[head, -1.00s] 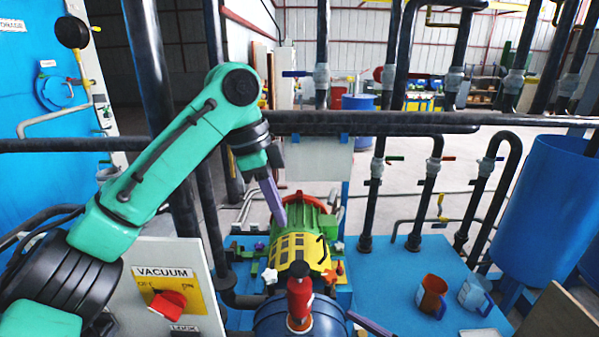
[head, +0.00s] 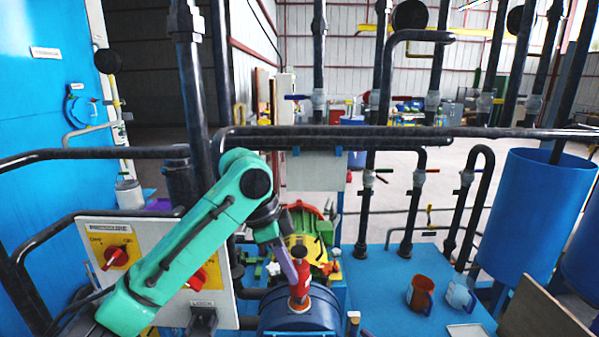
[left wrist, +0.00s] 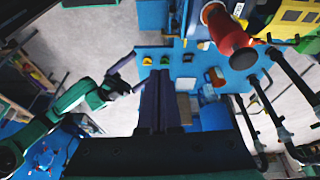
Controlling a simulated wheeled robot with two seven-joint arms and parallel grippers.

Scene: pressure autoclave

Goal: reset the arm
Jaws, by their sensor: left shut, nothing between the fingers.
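My left arm reaches in from the left in the head view, in front of the switch panel (head: 84,231). Its gripper (head: 288,268) points down beside the red-capped fitting (head: 301,275) on the blue vessel (head: 300,318); I cannot tell if they touch. In the left wrist view the two dark purple fingers of this gripper (left wrist: 161,104) lie together, shut and empty. That view also shows the red fitting (left wrist: 228,35) at the upper right. My right arm is at the left of the wrist view; its gripper (left wrist: 132,73) shows two purple fingers apart, holding nothing.
A red mug (head: 420,294) and a pale mug (head: 460,294) stand on the blue deck (head: 390,318), near a blue tank (head: 542,217). Black pipes (head: 400,132) cross behind the arm. A green and yellow machine (head: 311,233) sits behind the red fitting.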

